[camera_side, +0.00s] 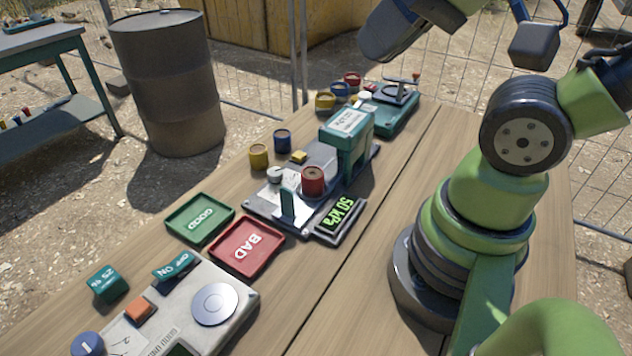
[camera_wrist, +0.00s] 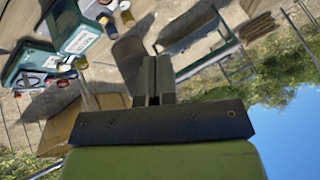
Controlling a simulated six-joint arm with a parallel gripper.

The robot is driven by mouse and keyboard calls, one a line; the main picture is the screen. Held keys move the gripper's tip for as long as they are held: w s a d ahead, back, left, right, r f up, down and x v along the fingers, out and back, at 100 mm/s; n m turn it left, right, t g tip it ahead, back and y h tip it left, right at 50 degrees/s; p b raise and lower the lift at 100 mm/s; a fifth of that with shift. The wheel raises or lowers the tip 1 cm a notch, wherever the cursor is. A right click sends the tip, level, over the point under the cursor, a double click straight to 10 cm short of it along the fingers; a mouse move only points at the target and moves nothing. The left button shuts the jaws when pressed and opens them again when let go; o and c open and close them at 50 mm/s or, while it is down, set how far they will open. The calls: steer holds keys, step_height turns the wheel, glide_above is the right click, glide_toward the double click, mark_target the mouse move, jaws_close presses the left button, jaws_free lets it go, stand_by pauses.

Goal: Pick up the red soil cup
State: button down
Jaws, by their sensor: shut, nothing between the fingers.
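A red soil cup (camera_side: 313,181) with brown soil at its top stands upright on the grey plate of the tester, beside the display reading 50 kPa (camera_side: 340,217). A second red cup (camera_side: 352,79) stands at the back of the bench among blue and yellow cups. My gripper (camera_wrist: 152,80) shows in the wrist view with its two dark fingers together, holding nothing. It is away from both red cups. In the side view my arm reaches up at the top right and the fingertips cannot be made out.
A yellow cup (camera_side: 258,156) and a blue cup (camera_side: 282,140) stand left of the teal tester head (camera_side: 347,137). A green GOOD tray (camera_side: 199,218) and a red BAD tray (camera_side: 246,247) lie nearer the front. A barrel (camera_side: 168,80) stands beyond the bench. The right-hand bench planks are mostly clear.

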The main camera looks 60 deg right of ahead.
stand_by(0.3)
steer(key=shift+c, duration=2.4)
jaws_free()
steer(key=n+g+h, duration=0.2)
steer(key=n+g, duration=0.5)
steer(key=n, duration=0.7)
glide_above(312, 175)
step_height(312, 175, down, 17)
step_height(312, 175, down, 4)
steer(key=shift+f, duration=3.55)
